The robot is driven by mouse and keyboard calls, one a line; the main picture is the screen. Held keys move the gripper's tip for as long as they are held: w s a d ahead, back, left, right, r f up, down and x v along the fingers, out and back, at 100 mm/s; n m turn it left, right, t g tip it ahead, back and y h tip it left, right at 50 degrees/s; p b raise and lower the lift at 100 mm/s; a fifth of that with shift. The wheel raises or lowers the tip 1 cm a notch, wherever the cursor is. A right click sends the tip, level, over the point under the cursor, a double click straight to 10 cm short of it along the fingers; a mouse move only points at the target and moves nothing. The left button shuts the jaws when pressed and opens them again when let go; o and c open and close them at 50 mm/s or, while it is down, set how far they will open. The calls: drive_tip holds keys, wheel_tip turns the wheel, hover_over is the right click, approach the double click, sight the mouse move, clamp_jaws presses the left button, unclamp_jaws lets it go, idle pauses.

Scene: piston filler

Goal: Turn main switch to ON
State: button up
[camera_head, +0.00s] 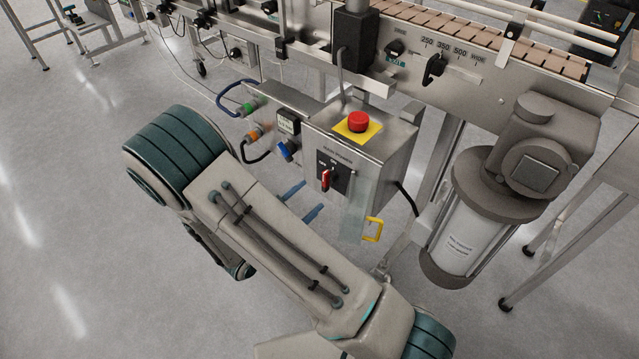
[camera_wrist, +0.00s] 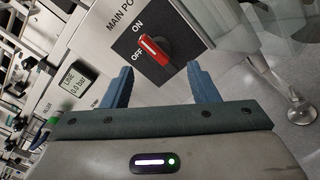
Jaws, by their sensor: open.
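The main switch (camera_head: 326,180) is a red handle on a black plate, on the front of a steel control box (camera_head: 388,148). In the wrist view the red handle (camera_wrist: 154,50) lies slanted, with ON and OFF labels at its upper left. I cannot tell for sure which label it points at. My gripper (camera_head: 303,202) is open and empty, in front of the box, a little left of and below the switch. In the wrist view my gripper (camera_wrist: 160,67) has its blue fingertips apart, with the switch showing between and beyond them. No contact shows.
A clear flap (camera_head: 357,208) with a yellow handle (camera_head: 373,229) hangs just below and right of the switch. A red emergency button (camera_head: 358,122) tops the box. A gauge (camera_head: 288,122) and hose fittings sit left. A motor cylinder (camera_head: 462,225) stands right. The left floor is open.

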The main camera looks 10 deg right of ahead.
drive_tip(key=p+v, duration=0.1)
drive_tip(key=v, duration=0.5)
drive_tip(key=shift+s, duration=0.15)
drive_tip(key=s+d+r+m+g+y+p, duration=0.25)
drive_tip(key=d+r+m+g+p, duration=0.2)
drive_tip(key=r, duration=0.35)
drive_tip(key=s+d+r+m+g+y+p, duration=0.1)
drive_tip(key=s+d+r+m+g+p, duration=0.25)
drive_tip(key=r+p, duration=0.35)
drive_tip(key=s+d+r+m+g+y+p, duration=0.2)
drive_tip(key=d+r+m+g+p, duration=0.15)
drive_tip(key=r, duration=0.55)
drive_tip(key=s+r+m+t+y+p, duration=0.1)
drive_tip(key=r+m+y+p, duration=0.1)
drive_tip(key=r, duration=0.6)
drive_tip(key=s+r+m+t+y+p, duration=0.1)
drive_tip(key=r+m+y+p, duration=0.1)
drive_tip(key=r+y+p, duration=0.2)
drive_tip(key=s+a+r+m+t+y+p, duration=0.1)
drive_tip(key=s+r+m+y+p, duration=0.1)
drive_tip(key=r+p, duration=0.6)
wheel_tip(320, 180, up, 4)
drive_tip(key=shift+r+t+y, duration=0.15)
drive_tip(key=shift+t+y, duration=0.2)
drive_tip(key=shift+y, duration=0.2)
